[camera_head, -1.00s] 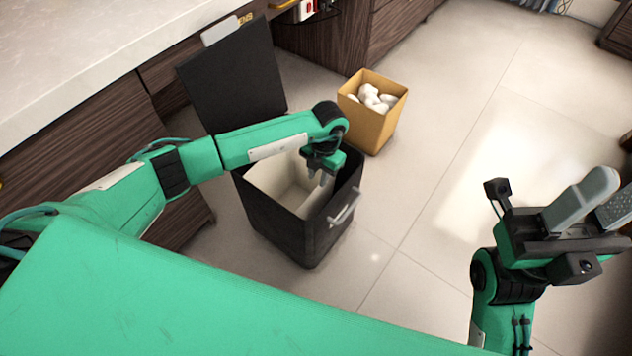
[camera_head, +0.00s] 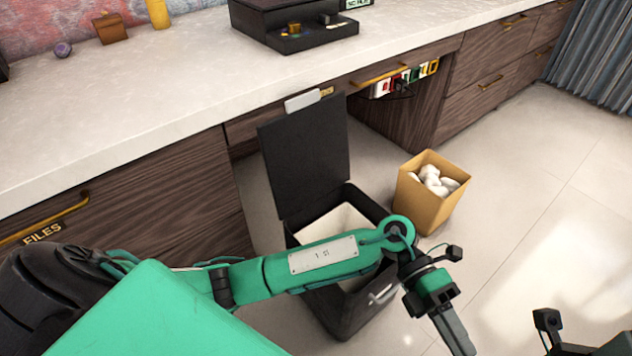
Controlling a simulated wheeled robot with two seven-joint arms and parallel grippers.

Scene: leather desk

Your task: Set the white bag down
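No separate white bag can be made out for certain. A pale white lining or bag (camera_head: 338,222) shows inside the black lidded bin (camera_head: 345,318) on the floor, partly hidden by my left arm. My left gripper (camera_head: 455,335) is outside the bin, to its right and in front, with its fingers pointing down. The fingers overlap edge-on, so their opening is unclear, and I see nothing hanging from them. My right gripper (camera_head: 590,346) is at the bottom right corner, mostly cut off by the frame.
A tan bin (camera_head: 425,200) with crumpled white pieces (camera_head: 436,181) stands right of the black bin. The black lid (camera_head: 305,155) stands upright against the desk (camera_head: 150,80). A black organizer (camera_head: 300,30) sits on the desk. The floor at right is clear.

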